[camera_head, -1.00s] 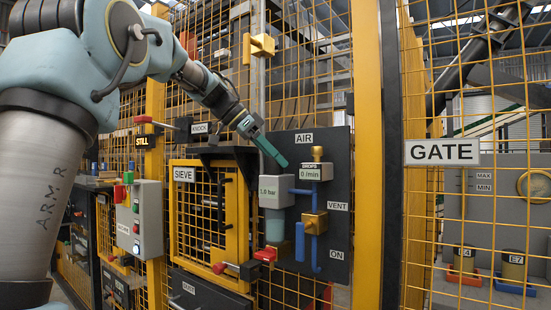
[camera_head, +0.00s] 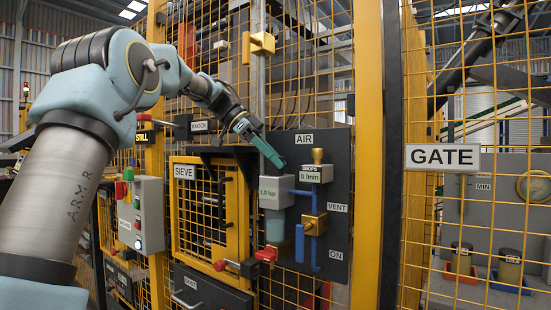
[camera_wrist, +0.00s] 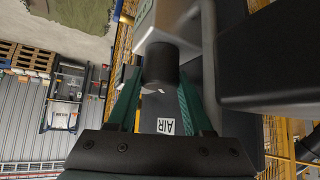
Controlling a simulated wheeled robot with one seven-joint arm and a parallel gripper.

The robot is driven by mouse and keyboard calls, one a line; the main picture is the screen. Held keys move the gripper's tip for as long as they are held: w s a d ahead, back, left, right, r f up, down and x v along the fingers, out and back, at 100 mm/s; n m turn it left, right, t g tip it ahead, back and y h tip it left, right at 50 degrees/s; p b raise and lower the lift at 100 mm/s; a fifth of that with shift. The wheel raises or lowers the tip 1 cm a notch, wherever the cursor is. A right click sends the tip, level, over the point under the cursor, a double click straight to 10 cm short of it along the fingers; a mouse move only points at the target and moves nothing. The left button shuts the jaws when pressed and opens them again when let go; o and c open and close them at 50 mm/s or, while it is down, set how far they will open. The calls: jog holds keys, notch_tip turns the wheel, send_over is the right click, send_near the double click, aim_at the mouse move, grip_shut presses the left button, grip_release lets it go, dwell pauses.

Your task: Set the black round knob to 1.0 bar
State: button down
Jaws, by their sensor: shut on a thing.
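The black round knob (camera_wrist: 160,65) sits between the two green fingers of my gripper (camera_wrist: 158,80) in the wrist view, with a small white mark at its lower edge. My gripper is shut on it. In the head view my gripper (camera_head: 272,158) is at the top of the grey regulator box (camera_head: 272,192) on the dark AIR panel (camera_head: 340,170), and its finger mostly hides the knob. The small label on the box seems to read 1.0 bar. The grey box's end also shows in the wrist view (camera_wrist: 170,20).
Right of the regulator are the DROPS box (camera_head: 311,174), blue pipes and a brass VENT valve (camera_head: 314,223). A red handle (camera_head: 265,255) sits below. The yellow SIEVE door (camera_head: 210,212) is left, and a yellow post (camera_head: 367,150) stands right of the panel.

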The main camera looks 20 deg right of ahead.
jog(key=shift+a+f, duration=0.1)
jog(key=c, duration=0.6)
grip_release()
jog(key=v, duration=1)
jog(key=shift+w+a+r+p, duration=0.2)
jog(key=shift+a+r+p, duration=0.1)
jog(key=shift+p, duration=0.15)
